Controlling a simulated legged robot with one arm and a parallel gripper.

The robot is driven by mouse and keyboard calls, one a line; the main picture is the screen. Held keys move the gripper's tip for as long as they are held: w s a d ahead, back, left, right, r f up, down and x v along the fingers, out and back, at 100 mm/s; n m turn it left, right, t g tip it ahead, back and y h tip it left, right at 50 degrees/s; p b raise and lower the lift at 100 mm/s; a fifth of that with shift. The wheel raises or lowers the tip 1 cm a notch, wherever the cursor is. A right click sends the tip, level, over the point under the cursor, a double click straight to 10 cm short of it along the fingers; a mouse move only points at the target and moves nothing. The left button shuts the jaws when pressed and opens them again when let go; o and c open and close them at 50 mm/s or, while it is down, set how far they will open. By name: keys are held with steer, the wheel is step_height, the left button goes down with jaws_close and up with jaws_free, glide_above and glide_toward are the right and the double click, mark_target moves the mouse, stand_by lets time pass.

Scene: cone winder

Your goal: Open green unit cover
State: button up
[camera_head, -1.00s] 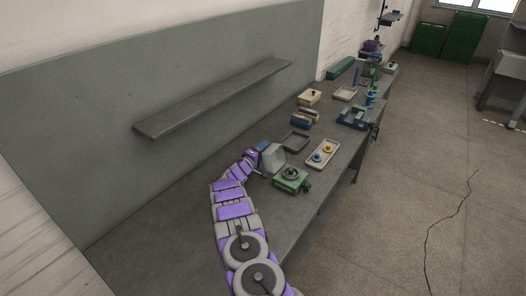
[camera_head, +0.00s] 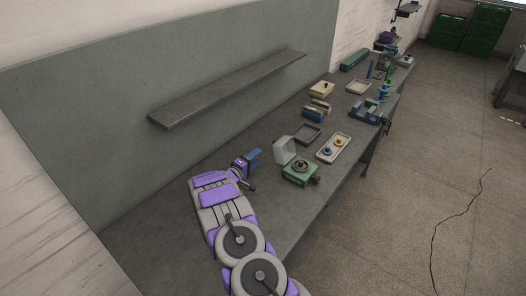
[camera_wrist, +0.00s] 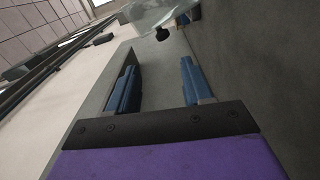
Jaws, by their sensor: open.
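The green unit (camera_head: 299,174) sits on the bench, with a dark round part exposed on its top. Its translucent pale cover (camera_head: 284,151) stands raised on the unit's left back side, clear of the top. The cover also shows at the top of the wrist view (camera_wrist: 150,12), with a dark knob (camera_wrist: 162,34) at its edge. My gripper (camera_head: 254,156) is left of the cover, apart from it. In the wrist view its blue fingers (camera_wrist: 158,88) are spread with nothing between them.
A pale tray (camera_head: 333,147) with blue and yellow pieces is right of the unit, and a dark tray (camera_head: 307,134) is behind it. A blue vise (camera_head: 366,112) stands farther along. A shelf (camera_head: 230,88) hangs on the back panel. The bench's left part is clear.

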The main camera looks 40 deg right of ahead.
steer(key=shift+v, duration=1.7)
steer(key=shift+f, duration=0.1)
